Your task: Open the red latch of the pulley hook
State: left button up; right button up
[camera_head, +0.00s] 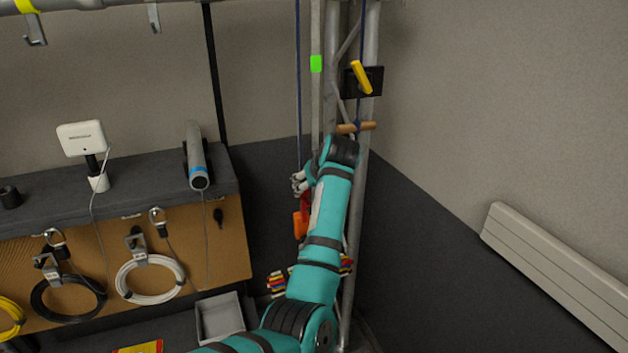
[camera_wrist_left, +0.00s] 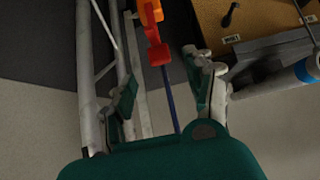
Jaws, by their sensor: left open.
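The pulley hook hangs at the end of a blue rope, beside the truss. In the head view its orange body (camera_head: 299,226) shows below a red part (camera_head: 306,203), partly hidden by my left arm. In the left wrist view the red latch part (camera_wrist_left: 158,53) shows at the top middle, with the blue rope (camera_wrist_left: 171,106) running from it toward my gripper. My left gripper (camera_head: 299,183) is open and empty, level with the rope just above the red part. Its fingers (camera_wrist_left: 163,82) stand apart on either side of the rope. My right gripper is not in view.
The metal truss (camera_head: 364,120) rises close to my left arm, with a yellow lever (camera_head: 361,77) and a wooden bar (camera_head: 356,127) on it. A bench (camera_head: 60,205) with coiled cables stands at left. A wall rail (camera_head: 560,262) is at right.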

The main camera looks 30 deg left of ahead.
pick_arm(q)
jog(key=v, duration=0.4)
dwell(0.4)
